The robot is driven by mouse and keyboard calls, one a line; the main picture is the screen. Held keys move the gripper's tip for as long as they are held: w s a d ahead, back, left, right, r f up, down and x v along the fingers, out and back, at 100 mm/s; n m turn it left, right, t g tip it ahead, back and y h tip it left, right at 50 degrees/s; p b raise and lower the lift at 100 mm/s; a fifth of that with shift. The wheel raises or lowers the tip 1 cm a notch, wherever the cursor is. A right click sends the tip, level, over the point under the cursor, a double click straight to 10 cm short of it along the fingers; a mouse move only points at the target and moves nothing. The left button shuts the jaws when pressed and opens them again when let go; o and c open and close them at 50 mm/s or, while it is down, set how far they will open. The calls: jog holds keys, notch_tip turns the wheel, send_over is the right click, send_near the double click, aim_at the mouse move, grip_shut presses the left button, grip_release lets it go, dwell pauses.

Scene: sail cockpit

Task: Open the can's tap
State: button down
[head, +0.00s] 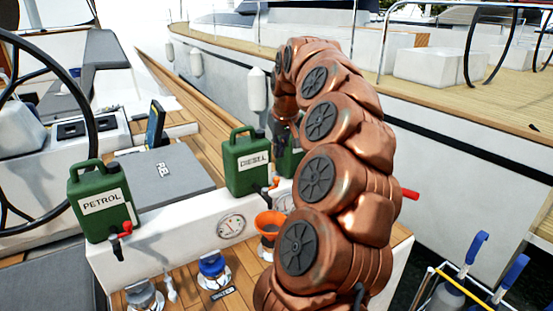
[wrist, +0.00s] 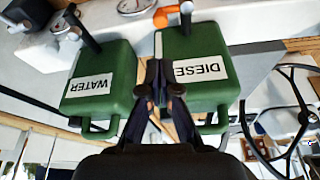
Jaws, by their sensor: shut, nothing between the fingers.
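Three green cans are in view. The petrol can (head: 100,200) stands at the left, with a red tap (head: 126,228) low on its front. My gripper (wrist: 160,72) is shut and empty, in front of the diesel and water cans. Contact with them cannot be told.
An orange funnel (head: 269,222), a blue-capped filler (head: 212,265) and a round gauge (head: 231,227) are near the cans' ledge. A grey hatch (head: 165,177) lies between the petrol and diesel cans. A steering wheel (head: 92,120) is at left; a red handle (head: 410,193) is right of my arm.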

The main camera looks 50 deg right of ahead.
jog(key=p+x, duration=0.1)
jog(key=x, duration=0.8)
jog(key=shift+a+f, duration=0.1)
jog(key=shift+f, duration=0.05)
